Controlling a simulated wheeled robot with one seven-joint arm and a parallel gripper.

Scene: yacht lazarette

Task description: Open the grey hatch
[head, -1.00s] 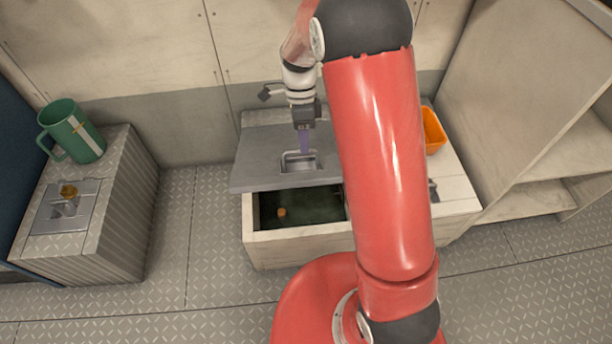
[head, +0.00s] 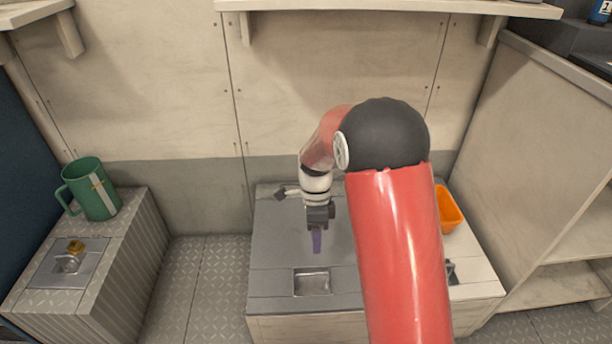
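The grey hatch (head: 275,262) lies down flat on the pale locker box (head: 300,328), and no dark opening shows at its front edge. A recessed metal handle (head: 312,281) is set in the hatch near the front. My gripper (head: 316,242) points down over the hatch, behind the handle and apart from it. My red arm hides the hatch's right side.
An orange bin (head: 449,209) stands on the locker's right part, near a dark latch (head: 451,272). A green mug (head: 92,189) stands on the left box, behind a metal plate with a brass-coloured knob (head: 75,247). A shelf (head: 390,7) overhangs the back wall.

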